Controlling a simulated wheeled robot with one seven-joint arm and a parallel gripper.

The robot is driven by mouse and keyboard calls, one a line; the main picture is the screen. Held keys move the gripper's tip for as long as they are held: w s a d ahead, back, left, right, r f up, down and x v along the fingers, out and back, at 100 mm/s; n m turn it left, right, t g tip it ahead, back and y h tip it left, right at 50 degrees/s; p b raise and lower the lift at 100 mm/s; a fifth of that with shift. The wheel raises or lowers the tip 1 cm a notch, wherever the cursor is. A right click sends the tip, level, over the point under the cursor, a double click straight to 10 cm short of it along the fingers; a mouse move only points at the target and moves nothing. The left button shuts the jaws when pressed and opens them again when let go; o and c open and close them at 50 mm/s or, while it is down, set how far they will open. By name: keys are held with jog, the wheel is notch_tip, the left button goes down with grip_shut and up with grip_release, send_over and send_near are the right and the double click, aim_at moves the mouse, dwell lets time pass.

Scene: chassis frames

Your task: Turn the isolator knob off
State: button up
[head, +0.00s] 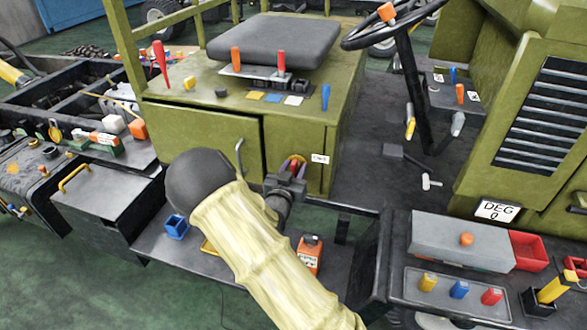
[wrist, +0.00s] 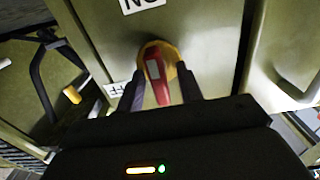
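The isolator knob is a red handle with a pale patch on a round yellow plate. In the wrist view the red handle (wrist: 154,72) points down the picture, slightly slanted, on its yellow plate (wrist: 172,54). My gripper (wrist: 160,92) is open, with one dark finger on each side of the handle's lower part. Narrow gaps seem to show between fingers and handle; contact cannot be told. In the head view my gripper (head: 287,180) is at the green cabinet front, and the knob (head: 298,161) is mostly hidden behind the fingers.
A white label (head: 319,158) is beside the knob on the green cabinet (head: 215,135), whose door handle (head: 240,157) is left of my gripper. An orange box (head: 309,257) and blue holder (head: 176,227) stand on the lower deck. A steering wheel (head: 392,22) is upper right.

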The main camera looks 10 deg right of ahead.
grip_shut()
